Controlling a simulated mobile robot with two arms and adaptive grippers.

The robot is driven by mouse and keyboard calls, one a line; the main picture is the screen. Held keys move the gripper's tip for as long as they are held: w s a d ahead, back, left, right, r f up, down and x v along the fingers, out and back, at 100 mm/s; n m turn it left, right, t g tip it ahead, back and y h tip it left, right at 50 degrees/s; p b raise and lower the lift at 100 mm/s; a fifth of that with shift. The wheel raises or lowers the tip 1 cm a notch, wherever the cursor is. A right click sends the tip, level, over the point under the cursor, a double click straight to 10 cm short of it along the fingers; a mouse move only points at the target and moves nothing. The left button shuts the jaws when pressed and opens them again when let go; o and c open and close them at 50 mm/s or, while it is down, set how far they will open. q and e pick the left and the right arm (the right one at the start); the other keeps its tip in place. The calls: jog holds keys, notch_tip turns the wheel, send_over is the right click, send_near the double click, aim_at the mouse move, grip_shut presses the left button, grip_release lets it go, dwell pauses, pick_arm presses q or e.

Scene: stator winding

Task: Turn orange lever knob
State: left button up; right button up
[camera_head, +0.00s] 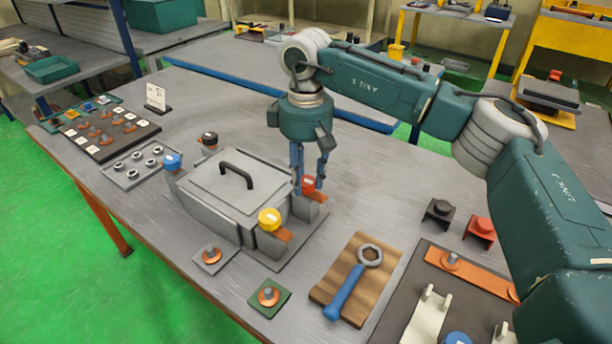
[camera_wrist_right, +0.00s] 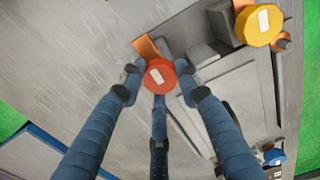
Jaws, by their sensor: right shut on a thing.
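A red-orange knob (camera_head: 309,184) with a white label sits at the back right corner of a grey box (camera_head: 225,190) with a black handle. It also shows in the right wrist view (camera_wrist_right: 158,76), with a flat orange lever (camera_wrist_right: 147,47) reaching out from under it. My right gripper (camera_head: 308,176) points straight down over this knob. Its three dark fingers (camera_wrist_right: 159,88) are around the knob and shut on it. The fingers partly hide the knob in the head view. My left gripper is not in view.
A yellow knob (camera_head: 269,219), a blue knob (camera_head: 172,161) and a black knob (camera_head: 209,138) stand at the other corners of the box. A blue wrench (camera_head: 346,293) lies on a wooden board in front. The table behind the box is mostly clear.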

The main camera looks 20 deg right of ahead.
aim_at(306, 181)
jog(key=shift+s+f, duration=0.2)
jog(key=shift+f, duration=0.15)
jog(key=o, duration=1.2)
jog(key=shift+w, duration=0.1)
jog(key=shift+w+r, duration=0.1)
jog(key=shift+r, duration=0.1)
notch_tip(306, 181, up, 7)
jog(key=shift+r, duration=0.15)
